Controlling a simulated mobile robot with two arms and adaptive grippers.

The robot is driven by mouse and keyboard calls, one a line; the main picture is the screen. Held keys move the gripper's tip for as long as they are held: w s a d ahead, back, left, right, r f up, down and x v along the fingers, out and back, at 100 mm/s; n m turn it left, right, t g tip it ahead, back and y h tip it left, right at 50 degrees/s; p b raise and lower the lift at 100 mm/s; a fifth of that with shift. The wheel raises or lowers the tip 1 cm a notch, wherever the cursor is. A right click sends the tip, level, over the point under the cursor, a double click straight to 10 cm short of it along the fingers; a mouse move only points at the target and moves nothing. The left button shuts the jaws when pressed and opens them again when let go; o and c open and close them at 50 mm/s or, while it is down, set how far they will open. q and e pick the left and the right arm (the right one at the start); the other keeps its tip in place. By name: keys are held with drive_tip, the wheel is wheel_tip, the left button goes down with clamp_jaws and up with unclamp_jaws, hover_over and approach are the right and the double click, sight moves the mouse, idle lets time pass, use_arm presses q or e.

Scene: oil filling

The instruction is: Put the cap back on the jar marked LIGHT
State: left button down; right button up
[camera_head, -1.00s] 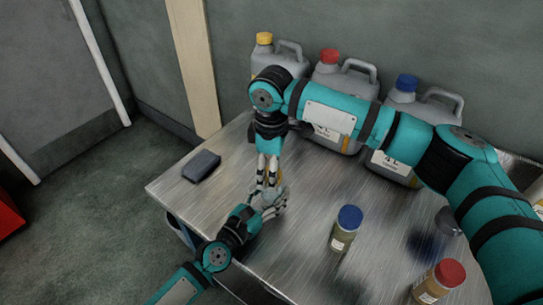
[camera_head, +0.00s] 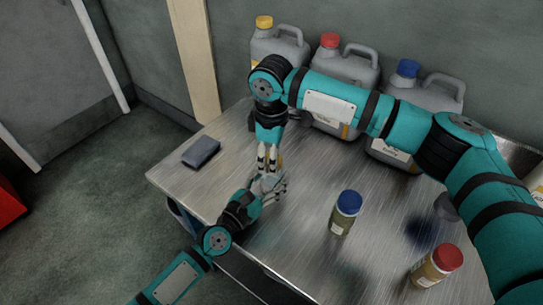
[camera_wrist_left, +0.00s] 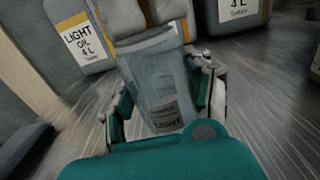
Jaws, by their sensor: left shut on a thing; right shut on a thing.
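The jar marked LIGHT (camera_wrist_left: 168,95) stands roughly upright in the left wrist view, grey and see-through with its label low down. My left gripper (camera_head: 266,184) is shut around it, with a finger on each side in the wrist view (camera_wrist_left: 162,108). My right gripper (camera_head: 268,160) comes down from above, directly over the jar, shut on the yellow cap (camera_head: 279,160). I cannot tell whether the cap is seated on the jar.
Jars with a blue cap (camera_head: 345,212) and a red cap (camera_head: 436,265) stand to the right on the metal table (camera_head: 300,225). Several grey jugs (camera_head: 340,80) line the back, partly behind my right arm. A dark flat object (camera_head: 201,152) lies at left.

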drive_tip(key=o, duration=1.4)
wheel_tip(320, 180, up, 12)
drive_tip(key=shift+r, duration=0.1)
use_arm(q)
drive_tip(key=shift+c, duration=2.1)
unclamp_jaws()
drive_tip(key=v, duration=1.2)
